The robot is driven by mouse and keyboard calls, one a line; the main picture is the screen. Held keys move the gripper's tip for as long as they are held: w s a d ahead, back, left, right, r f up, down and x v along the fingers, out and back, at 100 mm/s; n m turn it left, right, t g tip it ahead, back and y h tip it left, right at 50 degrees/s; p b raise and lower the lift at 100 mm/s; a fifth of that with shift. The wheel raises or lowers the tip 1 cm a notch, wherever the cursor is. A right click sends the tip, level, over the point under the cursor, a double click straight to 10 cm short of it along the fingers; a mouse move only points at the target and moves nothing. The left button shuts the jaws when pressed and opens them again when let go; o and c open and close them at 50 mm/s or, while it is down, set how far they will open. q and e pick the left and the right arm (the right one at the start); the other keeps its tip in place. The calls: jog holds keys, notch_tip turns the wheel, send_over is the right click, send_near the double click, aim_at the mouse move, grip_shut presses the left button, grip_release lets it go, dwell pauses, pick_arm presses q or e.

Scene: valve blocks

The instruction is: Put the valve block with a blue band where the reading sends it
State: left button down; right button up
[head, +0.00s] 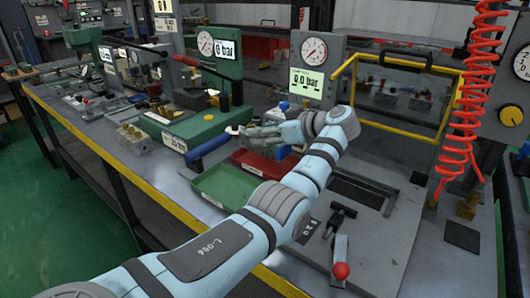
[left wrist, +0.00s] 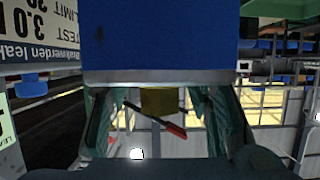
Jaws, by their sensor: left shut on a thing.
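My left gripper (head: 250,136) reaches in over the bench and points left. In the left wrist view this blue piece (left wrist: 163,38) fills the top middle, with a steel edge and a small brass part (left wrist: 160,101) between the fingers. I cannot tell whether it is the blue-banded valve block or a handle. A green fixture (head: 190,130) with a white label stands just left of it. A gauge panel (head: 308,82) behind shows about 0.0 bar. My right gripper is not in view.
A green tray (head: 225,185) lies under the gripper and a red tray (head: 255,162) just behind it. A steel block with brass fittings (head: 133,138) stands at left. A yellow frame (head: 400,130) and red coiled hose (head: 460,110) are at right. A red-knobbed lever (head: 340,265) is in front.

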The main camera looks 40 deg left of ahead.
aim_at(265, 146)
pick_arm(q)
jog(key=shift+f+b, duration=0.55)
jog(key=shift+f, duration=1.45)
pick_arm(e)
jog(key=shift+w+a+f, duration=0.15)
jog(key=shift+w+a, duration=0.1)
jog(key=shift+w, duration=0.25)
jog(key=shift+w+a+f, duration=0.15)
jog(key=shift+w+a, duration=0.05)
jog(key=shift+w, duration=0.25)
pick_arm(q)
jog(key=shift+s+f, duration=0.1)
jog(key=c, duration=0.8)
grip_release()
jog(key=shift+d, duration=0.1)
jog(key=p+v, duration=0.2)
jog(key=v, duration=1)
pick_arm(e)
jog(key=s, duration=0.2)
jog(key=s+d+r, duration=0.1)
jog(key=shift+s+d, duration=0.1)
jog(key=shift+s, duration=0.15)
